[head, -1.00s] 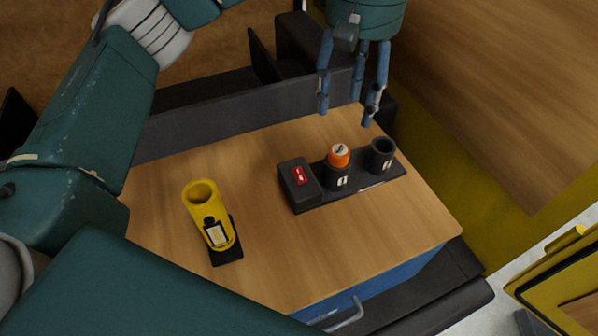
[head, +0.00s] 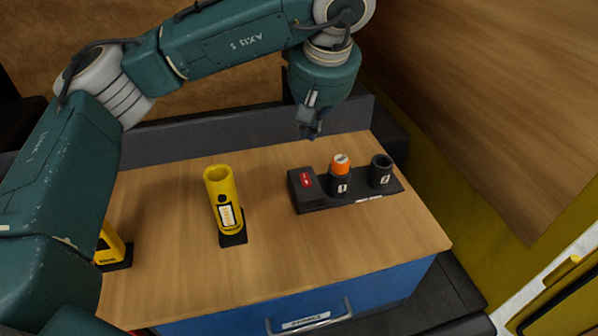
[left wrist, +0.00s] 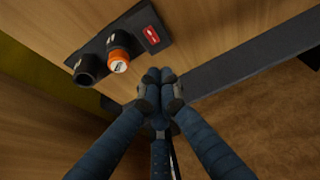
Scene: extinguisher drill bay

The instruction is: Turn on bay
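A black bay unit (head: 318,204) lies on the right part of the wooden tabletop. Its left end is a raised block with a red rocker switch (head: 306,180). Beside that stand two black cups, a middle one (head: 339,186) and a right one (head: 380,174). An orange-topped cylinder (head: 341,166) sits upright in the middle cup; the right cup looks empty. My left gripper (head: 309,133) hangs above and behind the bay, apart from it. In the left wrist view its fingertips (left wrist: 160,84) are together with nothing seen between them. My right gripper is not in view.
A yellow holder (head: 223,200) stands upright on a black base left of the bay. Another yellow piece (head: 111,243) at the left is partly hidden by my arm. A dark raised ledge (head: 220,128) runs along the back. The tabletop between holder and bay is clear.

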